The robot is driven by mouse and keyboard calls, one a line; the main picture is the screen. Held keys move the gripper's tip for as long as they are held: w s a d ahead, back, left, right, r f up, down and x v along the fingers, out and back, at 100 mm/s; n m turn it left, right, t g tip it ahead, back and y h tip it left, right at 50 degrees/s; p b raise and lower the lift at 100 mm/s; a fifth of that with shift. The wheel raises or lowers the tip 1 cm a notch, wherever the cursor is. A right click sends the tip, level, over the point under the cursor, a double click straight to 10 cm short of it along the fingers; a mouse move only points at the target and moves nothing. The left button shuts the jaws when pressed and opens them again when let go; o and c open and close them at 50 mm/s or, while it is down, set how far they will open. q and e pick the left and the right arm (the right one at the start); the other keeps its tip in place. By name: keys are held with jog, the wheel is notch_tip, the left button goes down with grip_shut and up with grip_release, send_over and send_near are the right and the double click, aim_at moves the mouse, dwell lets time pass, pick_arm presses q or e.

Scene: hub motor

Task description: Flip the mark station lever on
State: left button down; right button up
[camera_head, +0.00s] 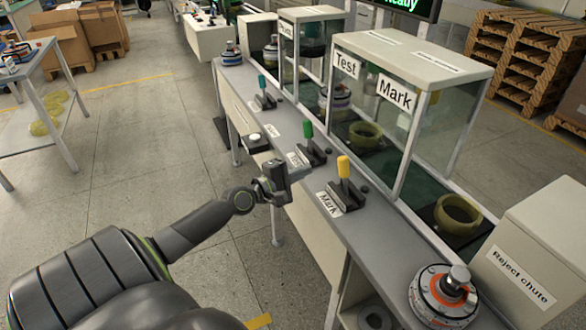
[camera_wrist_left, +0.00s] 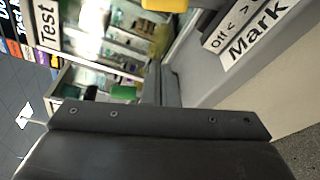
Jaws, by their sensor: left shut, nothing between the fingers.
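The mark station lever has a yellow handle (camera_head: 344,167) on a dark base on the grey ledge, beside a white "Mark" label (camera_head: 330,203). The handle stands roughly upright; which setting it is in I cannot tell. In the left wrist view the yellow handle (camera_wrist_left: 165,5) shows at the top edge, cut off, and the label (camera_wrist_left: 250,32) shows at the upper right. My left gripper (camera_head: 284,188) is shut and empty. It is left of the lever, by the ledge's front edge, apart from the handle. My right gripper is not in view.
A green-handled lever (camera_head: 308,130) stands farther back on the ledge, with a teal-handled one (camera_head: 262,83) beyond it. Glass enclosures (camera_head: 410,85) rise behind the levers. A hub motor (camera_head: 443,293) and the reject chute (camera_head: 530,265) are at the lower right. Open floor lies left.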

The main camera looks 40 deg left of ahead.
aim_at(345, 178)
pick_arm(q)
jog(key=w, duration=0.3)
jog(key=w+d, duration=0.1)
jog(key=shift+w+f, duration=0.2)
jog(key=shift+w, duration=0.2)
jog(key=d+p, duration=0.1)
jog(key=d+r+p, duration=0.1)
jog(key=shift+d+r+p, duration=0.15)
jog(key=shift+d+p, duration=0.05)
jog(key=shift+p, duration=0.15)
jog(key=shift+d+p, duration=0.3)
jog(key=shift+d, duration=0.3)
jog(key=shift+s+d+r+m, duration=0.1)
jog(key=shift+d+r+m, duration=0.1)
jog(key=shift+d+m, duration=0.3)
jog(key=shift+s+d+r+m+t+b, duration=0.15)
jog(key=shift+d+m+t+b, duration=0.1)
jog(key=shift+m, duration=0.3)
jog(key=shift+s+d+r+m+t+b, duration=0.15)
jog(key=shift+d+m+b, duration=0.1)
jog(key=shift+m, duration=0.3)
jog(key=shift+s+d+r+m+t+h+b, duration=0.1)
jog(key=shift+s+d+m+t+b, duration=0.1)
jog(key=shift+d+m+b, duration=0.5)
jog(key=shift+s+d+f+m+t+h+b, duration=0.1)
jog(key=shift+s+d+m+b, duration=0.25)
jog(key=shift+m, duration=0.7)
jog(key=shift+s+d+r+m+t+h+b, duration=0.1)
jog(key=shift+d+m+b, duration=0.5)
jog(key=shift+m, duration=0.25)
